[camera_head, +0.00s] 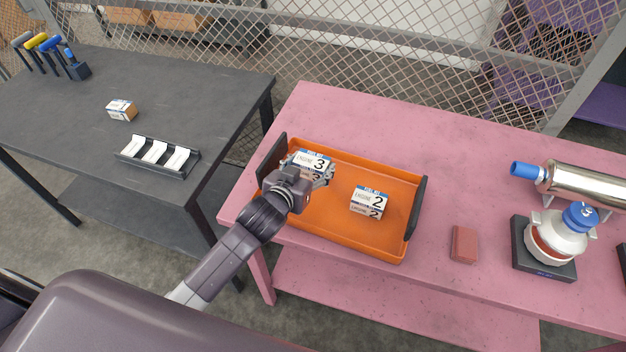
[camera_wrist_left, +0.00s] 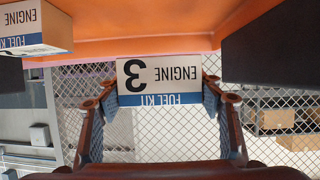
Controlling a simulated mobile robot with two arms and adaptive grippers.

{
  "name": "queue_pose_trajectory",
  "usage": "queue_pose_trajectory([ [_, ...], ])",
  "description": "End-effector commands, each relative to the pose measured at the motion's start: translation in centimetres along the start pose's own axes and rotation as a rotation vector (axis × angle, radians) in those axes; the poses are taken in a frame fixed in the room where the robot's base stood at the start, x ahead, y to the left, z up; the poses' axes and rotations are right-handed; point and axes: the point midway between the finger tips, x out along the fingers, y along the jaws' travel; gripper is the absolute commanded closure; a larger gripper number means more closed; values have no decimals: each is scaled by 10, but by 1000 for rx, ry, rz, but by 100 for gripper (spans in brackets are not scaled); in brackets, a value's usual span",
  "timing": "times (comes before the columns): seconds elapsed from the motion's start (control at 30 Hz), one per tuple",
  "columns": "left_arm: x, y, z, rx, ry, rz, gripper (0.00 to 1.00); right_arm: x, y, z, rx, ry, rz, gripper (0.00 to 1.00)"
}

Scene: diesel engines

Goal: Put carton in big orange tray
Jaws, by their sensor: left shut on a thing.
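The big orange tray (camera_head: 398,196) lies on the pink table, with dark handles at its left and right ends. My left gripper (camera_head: 314,176) is shut on the white and blue carton marked 3 (camera_head: 311,160), over the left part of the tray. In the left wrist view carton 3 (camera_wrist_left: 160,78) sits between the two fingers (camera_wrist_left: 160,95). I cannot tell whether it touches the tray floor. The carton marked 2 (camera_head: 368,200) stands in the tray to the right of it, apart. My right gripper is not in view.
Another small carton (camera_head: 121,110) and a black rack with white slots (camera_head: 158,157) are on the dark table. A red block (camera_head: 464,244), a white and blue pump (camera_head: 560,240) and a metal cylinder (camera_head: 585,185) are on the pink table.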

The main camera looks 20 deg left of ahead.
Motion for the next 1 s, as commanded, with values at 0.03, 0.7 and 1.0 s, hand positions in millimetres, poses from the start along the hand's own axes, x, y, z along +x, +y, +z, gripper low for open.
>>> queue_pose_trajectory([
  [0.03,4,0,9,-2,-2,1,68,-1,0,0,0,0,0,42],
  [0.7,26,1,62,-1,4,1,68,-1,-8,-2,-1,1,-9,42],
  [1.0,27,0,64,-1,1,1,26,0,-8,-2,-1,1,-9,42],
])
